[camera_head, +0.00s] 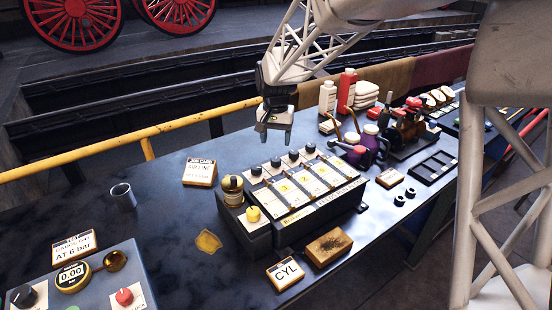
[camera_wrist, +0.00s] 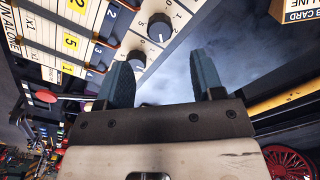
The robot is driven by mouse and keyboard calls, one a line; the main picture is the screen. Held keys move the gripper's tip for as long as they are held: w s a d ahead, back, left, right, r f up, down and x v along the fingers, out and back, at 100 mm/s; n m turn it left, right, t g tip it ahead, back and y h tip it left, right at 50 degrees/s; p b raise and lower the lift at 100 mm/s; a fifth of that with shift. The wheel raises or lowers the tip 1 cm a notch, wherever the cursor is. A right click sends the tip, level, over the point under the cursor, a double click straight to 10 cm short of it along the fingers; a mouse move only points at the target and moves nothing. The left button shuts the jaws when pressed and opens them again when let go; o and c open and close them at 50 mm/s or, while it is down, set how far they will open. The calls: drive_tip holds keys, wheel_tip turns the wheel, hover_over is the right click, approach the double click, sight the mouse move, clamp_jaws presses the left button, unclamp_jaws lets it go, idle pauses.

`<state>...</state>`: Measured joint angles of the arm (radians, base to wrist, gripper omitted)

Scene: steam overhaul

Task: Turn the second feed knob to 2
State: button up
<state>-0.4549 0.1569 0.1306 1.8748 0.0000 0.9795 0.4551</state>
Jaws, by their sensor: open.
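The feed unit (camera_head: 262,238) is a dark box on the bench with a row of black knobs along its back edge. The second knob from the left (camera_head: 275,162) is one of them; I cannot read its setting. My gripper (camera_head: 275,138) hangs above and behind this row, open, empty and apart from the knobs. In the wrist view my open gripper (camera_wrist: 165,80) has its two fingers below a black knob (camera_wrist: 160,28) with a white pointer mark and a numbered white dial. Another black knob (camera_wrist: 135,60) is partly hidden by the left finger. Which feed each belongs to is unclear.
A job card (camera_head: 199,171) and a grey cup (camera_head: 123,196) stand left. A CYL card (camera_head: 286,272) is in front.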

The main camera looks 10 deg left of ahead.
sight(276, 160)
drive_tip(key=shift+f, duration=0.1)
drive_tip(key=shift+f, duration=3.8)
drive_tip(key=c, duration=0.9)
